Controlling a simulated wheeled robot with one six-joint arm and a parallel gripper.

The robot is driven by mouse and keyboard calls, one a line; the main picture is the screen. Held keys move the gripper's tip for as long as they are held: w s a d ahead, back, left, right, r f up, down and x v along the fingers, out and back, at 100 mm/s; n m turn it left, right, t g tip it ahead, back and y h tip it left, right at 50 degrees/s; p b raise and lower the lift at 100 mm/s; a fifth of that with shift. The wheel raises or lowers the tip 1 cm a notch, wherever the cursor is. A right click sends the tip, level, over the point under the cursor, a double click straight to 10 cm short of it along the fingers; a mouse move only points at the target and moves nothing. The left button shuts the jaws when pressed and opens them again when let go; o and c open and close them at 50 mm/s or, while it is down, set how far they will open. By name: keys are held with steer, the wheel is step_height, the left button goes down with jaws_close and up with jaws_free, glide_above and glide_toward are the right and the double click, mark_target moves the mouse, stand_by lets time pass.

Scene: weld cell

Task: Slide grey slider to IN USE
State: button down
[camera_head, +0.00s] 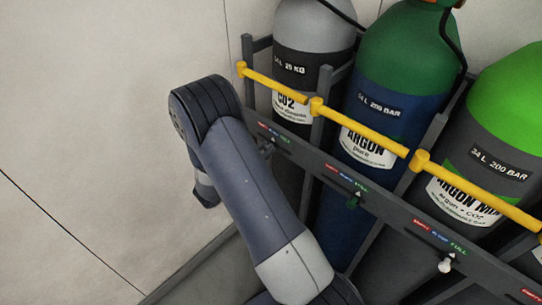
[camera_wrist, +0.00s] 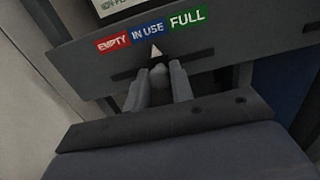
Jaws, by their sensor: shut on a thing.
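The grey slider (camera_wrist: 158,72) shows in the wrist view as a small grey knob in a dark slot on the rack's bar. My gripper (camera_wrist: 160,75) is shut on the knob, one finger on each side. The slider's pale pointer (camera_wrist: 155,50) stands just below the blue IN USE field (camera_wrist: 148,31), about under its middle. The red EMPTY field (camera_wrist: 114,43) is to the left and the green FULL field (camera_wrist: 187,18) to the right. In the head view my arm covers most of the gripper and the grey slider.
The bar (camera_head: 310,167) runs in front of a grey CO2 cylinder (camera_head: 312,32), a blue and green argon cylinder (camera_head: 400,50) and a green-topped argon mix cylinder (camera_head: 515,95). A green slider (camera_head: 353,200) and a white slider (camera_head: 445,265) sit further right. Yellow rails (camera_head: 365,132) cross the cylinders.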

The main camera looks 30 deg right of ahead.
steer(key=shift+w, duration=0.1)
steer(key=c, duration=1.2)
jaws_free()
steer(key=shift+a, duration=0.1)
steer(key=v, duration=1)
steer(key=shift+a, duration=0.3)
steer(key=x, duration=1.1)
steer(key=shift+s+d, duration=0.1)
steer(key=shift+s, duration=0.6)
